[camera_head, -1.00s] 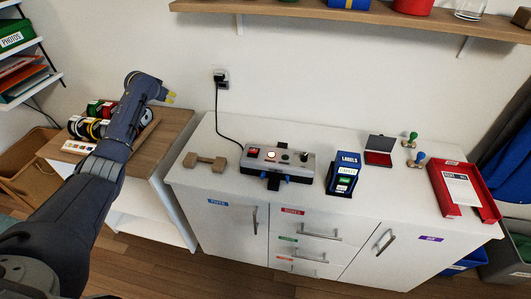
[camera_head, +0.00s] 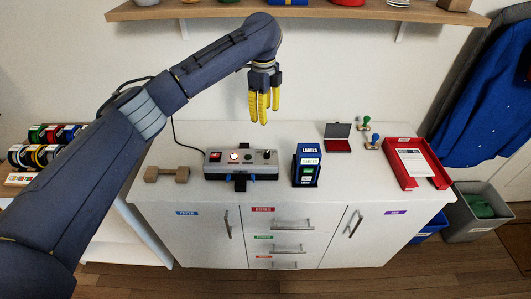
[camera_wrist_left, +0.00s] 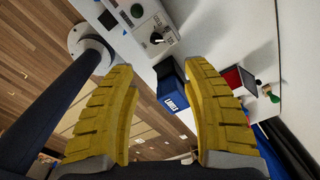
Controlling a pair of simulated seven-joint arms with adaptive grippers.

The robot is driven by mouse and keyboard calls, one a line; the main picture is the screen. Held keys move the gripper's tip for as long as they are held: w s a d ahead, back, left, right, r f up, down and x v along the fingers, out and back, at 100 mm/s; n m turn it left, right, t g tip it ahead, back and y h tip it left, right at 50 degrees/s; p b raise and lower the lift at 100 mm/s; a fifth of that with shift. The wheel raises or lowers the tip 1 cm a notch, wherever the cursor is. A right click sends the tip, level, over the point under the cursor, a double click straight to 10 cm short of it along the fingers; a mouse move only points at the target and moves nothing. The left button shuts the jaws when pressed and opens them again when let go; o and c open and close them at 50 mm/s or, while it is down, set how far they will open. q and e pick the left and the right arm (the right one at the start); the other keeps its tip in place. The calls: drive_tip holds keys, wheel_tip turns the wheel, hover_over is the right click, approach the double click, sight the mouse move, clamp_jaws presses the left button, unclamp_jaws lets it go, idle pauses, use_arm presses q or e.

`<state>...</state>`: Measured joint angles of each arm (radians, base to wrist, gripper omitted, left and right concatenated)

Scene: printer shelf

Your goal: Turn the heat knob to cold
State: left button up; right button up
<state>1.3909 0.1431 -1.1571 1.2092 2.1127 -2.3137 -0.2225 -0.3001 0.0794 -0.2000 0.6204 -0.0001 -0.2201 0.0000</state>
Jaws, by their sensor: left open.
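The grey control box (camera_head: 241,171) sits on the white cabinet top, with a red switch (camera_head: 215,157) at its left and a glowing white button (camera_head: 233,157). A black knob with a small lever (camera_head: 267,154) stands at its right end; it also shows in the left wrist view (camera_wrist_left: 156,38) beside a printed scale. My right gripper is not in view.
A blue labels box (camera_head: 307,166) stands right of the control box. A wooden dumbbell-shaped block (camera_head: 166,174) lies to its left. A dark stamp pad (camera_head: 337,138), stamps (camera_head: 373,141) and a red tray (camera_head: 413,165) stand farther right. A wooden shelf (camera_head: 300,12) runs above.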

sight(267, 152)
use_arm(q)
drive_tip(key=shift+m, duration=0.3)
drive_tip(key=f, duration=1.7)
drive_tip(key=shift+s+d, duration=0.25)
drive_tip(key=shift+s, duration=0.1)
drive_tip(key=shift+f, duration=0.1)
drive_tip(key=shift+c, duration=0.6)
clamp_jaws()
